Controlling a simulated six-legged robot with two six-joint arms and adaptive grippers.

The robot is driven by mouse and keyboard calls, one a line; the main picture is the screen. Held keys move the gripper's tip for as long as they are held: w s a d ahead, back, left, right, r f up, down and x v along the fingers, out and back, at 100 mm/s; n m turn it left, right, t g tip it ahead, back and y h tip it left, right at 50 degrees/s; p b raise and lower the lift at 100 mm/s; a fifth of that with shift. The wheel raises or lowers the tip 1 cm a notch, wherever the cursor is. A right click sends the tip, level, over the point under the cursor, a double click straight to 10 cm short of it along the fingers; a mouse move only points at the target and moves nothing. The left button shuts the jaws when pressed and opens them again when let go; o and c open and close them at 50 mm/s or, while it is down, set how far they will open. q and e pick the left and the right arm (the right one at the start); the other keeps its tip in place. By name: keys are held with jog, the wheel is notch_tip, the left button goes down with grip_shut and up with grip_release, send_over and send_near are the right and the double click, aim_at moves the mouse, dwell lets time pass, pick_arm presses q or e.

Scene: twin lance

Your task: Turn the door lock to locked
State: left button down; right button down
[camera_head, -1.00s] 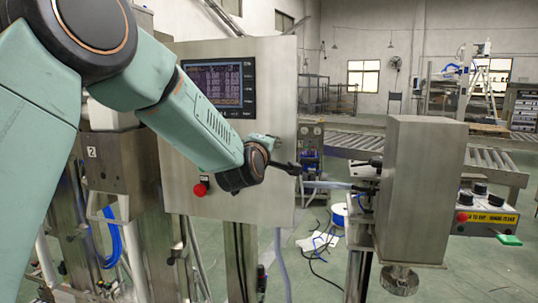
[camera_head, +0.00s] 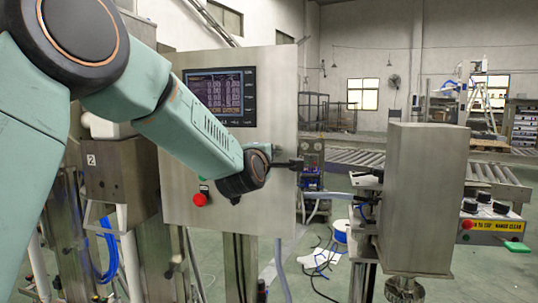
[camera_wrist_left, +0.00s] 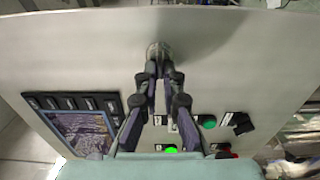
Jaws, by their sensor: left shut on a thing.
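The door lock is a small silver metal knob (camera_wrist_left: 158,48) on the grey cabinet door in the left wrist view. My left gripper (camera_wrist_left: 157,70) has its dark fingers closed on the knob, with the fingertips covering part of it. In the head view my left gripper (camera_head: 299,164) is at the right edge of the cabinet door (camera_head: 235,180), seen from the side. The lock cannot be made out there, and its exact turn angle is hard to read. My right gripper is in neither view.
The door carries a display screen (camera_head: 219,96) and a red button (camera_head: 199,199). A green button (camera_wrist_left: 207,121) and a black switch (camera_wrist_left: 239,122) show in the wrist view. A steel box (camera_head: 427,195) on a stand is to the right. A conveyor (camera_head: 350,152) runs behind.

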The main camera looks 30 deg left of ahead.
pick_arm(q)
jog(key=c, duration=1.5)
grip_release()
jog(key=v, duration=1.2)
jog(key=shift+a, duration=0.1)
